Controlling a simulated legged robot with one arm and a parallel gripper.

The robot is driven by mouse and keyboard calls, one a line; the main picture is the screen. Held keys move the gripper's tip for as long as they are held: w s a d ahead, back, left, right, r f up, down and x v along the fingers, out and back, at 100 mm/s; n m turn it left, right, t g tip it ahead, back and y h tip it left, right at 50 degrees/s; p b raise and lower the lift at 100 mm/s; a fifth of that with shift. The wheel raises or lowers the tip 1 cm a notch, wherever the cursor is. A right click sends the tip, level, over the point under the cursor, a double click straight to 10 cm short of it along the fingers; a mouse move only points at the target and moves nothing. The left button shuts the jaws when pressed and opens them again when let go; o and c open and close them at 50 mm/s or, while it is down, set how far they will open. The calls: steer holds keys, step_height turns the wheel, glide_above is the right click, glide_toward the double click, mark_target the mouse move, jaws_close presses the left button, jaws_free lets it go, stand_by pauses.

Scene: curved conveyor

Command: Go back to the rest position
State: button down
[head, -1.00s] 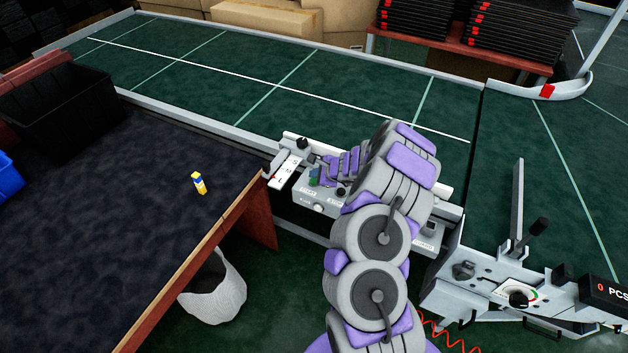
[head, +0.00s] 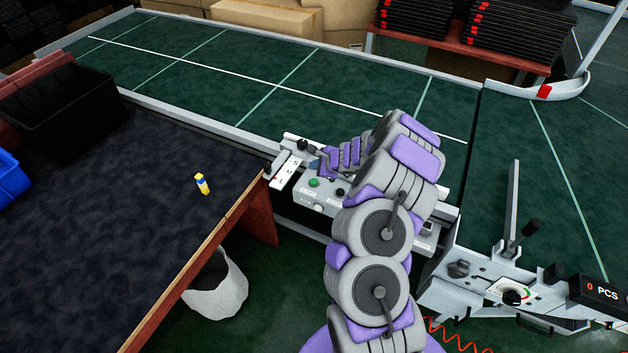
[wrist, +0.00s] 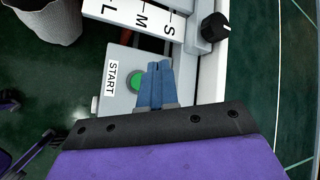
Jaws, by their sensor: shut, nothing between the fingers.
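My gripper (wrist: 161,82) shows in the wrist view with its two blue fingers together and nothing between them. The fingertips are beside the green button (wrist: 136,83) labelled START on the grey control panel (wrist: 118,105). Whether they touch anything is not clear. In the head view my arm reaches over the panel, and the green button (head: 314,182) shows in front of the gripper. The fingertips are hard to make out there. A size scale (wrist: 140,14) marked S, M, L lies just beyond the fingers, with a black knob (wrist: 214,27) to its right.
The green conveyor (head: 200,75) runs behind the panel. A dark table (head: 110,220) at left holds a small yellow and blue item (head: 202,184), a black bin (head: 60,108) and a blue bin (head: 10,180). A white waste basket (head: 218,288) stands below. A counter unit (head: 599,291) stands at right.

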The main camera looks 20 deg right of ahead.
stand_by(0.6)
steer(key=s+a+r+n+g+y, duration=0.15)
steer(key=a+r+n+y, duration=0.4)
steer(key=a+r, duration=1.05)
steer(key=s+a+r+n+g, duration=0.2)
steer(key=s+a+r+n, duration=0.4)
steer(key=s, duration=0.3)
steer(key=s+a+r+n+g, duration=0.3)
steer(key=s+a+r+n, duration=0.15)
steer(key=s+a, duration=0.45)
steer(key=s+d+n+g+h, duration=0.1)
steer(key=s+d+n+h, duration=0.1)
steer(key=s, duration=0.7)
steer(key=s+d+n+g+h, duration=0.1)
steer(key=s+d, duration=0.4)
steer(key=s, duration=0.5)
steer(key=s+d+n+g+h, duration=0.2)
steer(key=s+d+n+h, duration=0.2)
steer(key=s, duration=0.6)
steer(key=shift+s+d+r+h, duration=0.15)
steer(key=shift+s+d+h, duration=0.15)
steer(key=shift+h, duration=0.55)
